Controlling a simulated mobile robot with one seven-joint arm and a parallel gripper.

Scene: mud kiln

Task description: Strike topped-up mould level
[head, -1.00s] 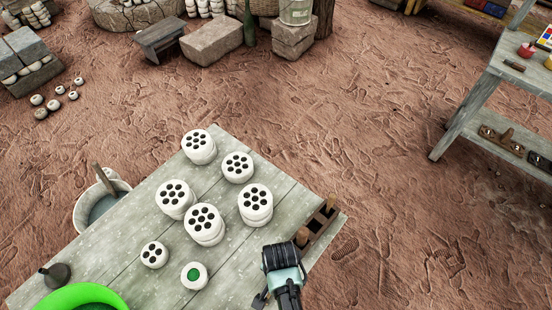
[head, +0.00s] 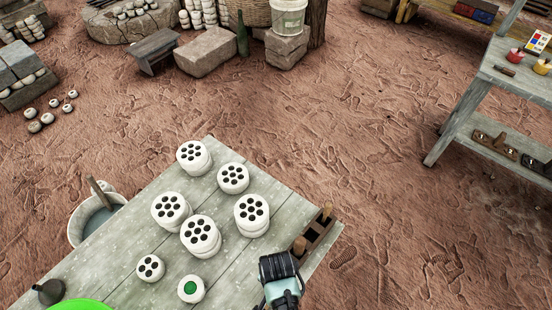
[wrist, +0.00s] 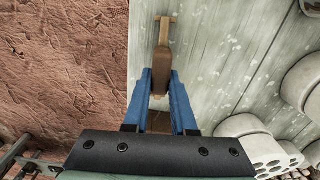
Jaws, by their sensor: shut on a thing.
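A small white round mould with a green fill (head: 190,289) stands at the near edge of the plank table (head: 128,265). The fill's height against the rim is too small to tell. My gripper (wrist: 160,85) has blue fingers shut on a brown wooden tool (wrist: 161,65), which reaches away from the fingers and has a small crossbar at its far end. In the head view my wrist (head: 280,270) is right of the green-filled mould, apart from it. It hides the fingers and the held tool there.
A wooden rack (head: 317,233) with upright handles stands at the table's right edge beside my wrist. Several white stacks with dark holes (head: 200,237) fill the table's middle. A smaller holed piece (head: 151,269), a green rim (head: 80,304) and a dark funnel-like thing (head: 50,290) are left.

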